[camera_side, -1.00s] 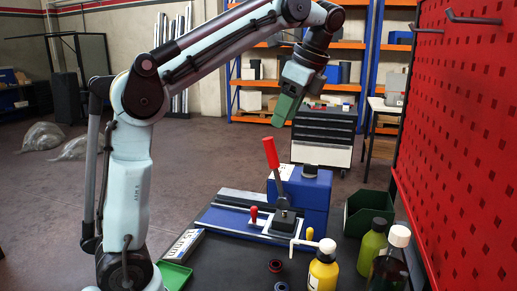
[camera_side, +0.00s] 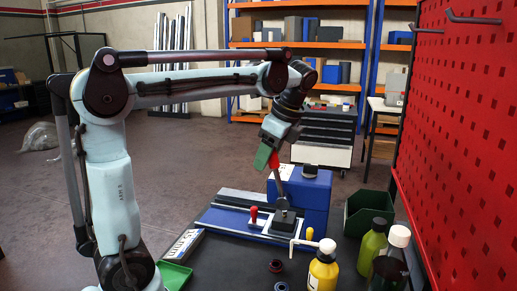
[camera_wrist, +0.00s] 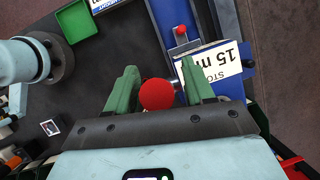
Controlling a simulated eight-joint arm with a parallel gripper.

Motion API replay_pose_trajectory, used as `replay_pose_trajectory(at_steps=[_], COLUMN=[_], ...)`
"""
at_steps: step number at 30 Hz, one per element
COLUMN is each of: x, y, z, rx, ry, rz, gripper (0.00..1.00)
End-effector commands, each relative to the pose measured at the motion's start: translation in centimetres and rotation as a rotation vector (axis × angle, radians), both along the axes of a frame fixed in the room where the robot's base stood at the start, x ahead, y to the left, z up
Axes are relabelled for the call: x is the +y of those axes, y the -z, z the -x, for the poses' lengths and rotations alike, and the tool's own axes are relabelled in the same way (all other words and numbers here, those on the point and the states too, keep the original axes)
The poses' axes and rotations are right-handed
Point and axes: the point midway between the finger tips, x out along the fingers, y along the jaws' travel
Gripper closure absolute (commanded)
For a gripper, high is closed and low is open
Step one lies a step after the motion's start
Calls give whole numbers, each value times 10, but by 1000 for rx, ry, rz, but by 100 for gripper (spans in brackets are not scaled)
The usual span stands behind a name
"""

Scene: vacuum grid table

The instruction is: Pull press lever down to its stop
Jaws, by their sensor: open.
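The press lever has a red grip (camera_side: 274,161) on a grey shaft (camera_side: 280,188). It stands nearly upright, leaning slightly left, on a black base (camera_side: 285,221) in front of the blue press body (camera_side: 312,190). My gripper (camera_side: 264,158) is at the top of the lever, with its green fingers hiding the upper part of the grip in the side view. In the wrist view, my gripper (camera_wrist: 159,68) is open, with the lever's red round end (camera_wrist: 157,94) between its two green fingers. A gap shows beside the right finger; contact with the left finger is unclear.
A small red knob (camera_side: 253,213) stands on the rail left of the lever. A yellow bottle (camera_side: 323,268), other bottles (camera_side: 373,240) and a dark green bin (camera_side: 364,212) stand at the right. A red perforated panel (camera_side: 465,130) bounds the right side. A green tray (camera_side: 175,275) lies front left.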

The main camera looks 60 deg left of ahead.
Motion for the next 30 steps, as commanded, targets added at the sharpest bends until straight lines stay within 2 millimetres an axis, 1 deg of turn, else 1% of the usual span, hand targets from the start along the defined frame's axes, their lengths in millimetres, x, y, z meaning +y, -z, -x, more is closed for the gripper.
replay_pose_trajectory(at_steps=[3,10,20,21,30], x=[1,1,1,1,2], y=[3,3,3,3,3], z=[1,1,1,1,2], rx=[0,0,0,0,-7], ry=[0,-1,-1,-1,-2], rz=[0,0,0,0,8], gripper=[47,47,98,100,100])
